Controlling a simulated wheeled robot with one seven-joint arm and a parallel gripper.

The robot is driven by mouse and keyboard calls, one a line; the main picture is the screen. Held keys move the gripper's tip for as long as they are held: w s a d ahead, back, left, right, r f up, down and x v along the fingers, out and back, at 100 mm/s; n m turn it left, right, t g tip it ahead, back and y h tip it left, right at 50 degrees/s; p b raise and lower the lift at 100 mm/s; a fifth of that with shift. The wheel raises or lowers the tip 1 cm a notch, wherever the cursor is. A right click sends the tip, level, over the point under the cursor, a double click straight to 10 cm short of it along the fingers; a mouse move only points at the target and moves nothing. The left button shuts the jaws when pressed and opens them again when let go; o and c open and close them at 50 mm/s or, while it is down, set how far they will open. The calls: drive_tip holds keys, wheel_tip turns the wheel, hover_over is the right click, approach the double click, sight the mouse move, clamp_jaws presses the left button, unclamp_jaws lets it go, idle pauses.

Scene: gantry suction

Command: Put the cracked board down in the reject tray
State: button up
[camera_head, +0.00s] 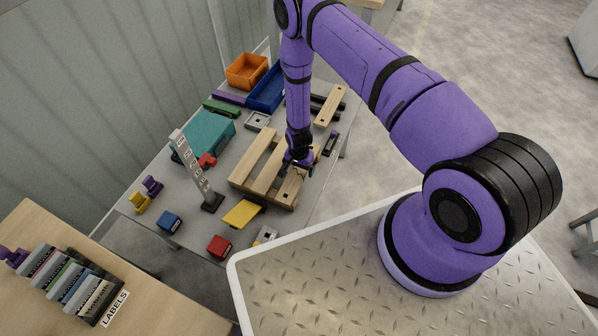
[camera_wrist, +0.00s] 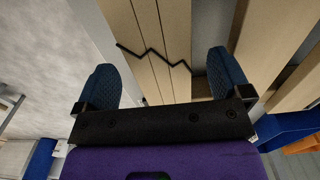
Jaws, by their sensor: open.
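The cracked board (camera_wrist: 150,30) is pale wood with lengthwise grooves and a black zigzag crack across it, seen in the wrist view. My gripper (camera_wrist: 163,65) is open, with one blue padded finger on each side of the board; I cannot tell whether they touch it. In the head view my gripper (camera_head: 298,162) is low over the right part of a slatted wooden pallet (camera_head: 252,160). The crack cannot be made out there. An orange tray (camera_head: 247,70) and a blue tray (camera_head: 266,90) stand at the table's far end. No label shows which is the reject tray.
A teal box (camera_head: 208,134) and an upright lettered sign (camera_head: 196,172) stand left of the pallet. A yellow block (camera_head: 242,213), a red block (camera_head: 219,246) and a blue block (camera_head: 169,221) lie at the near end. Another plank (camera_head: 330,106) lies beyond the pallet.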

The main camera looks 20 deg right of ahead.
drive_tip(key=shift+f, duration=0.6)
drive_tip(key=c, duration=1.1)
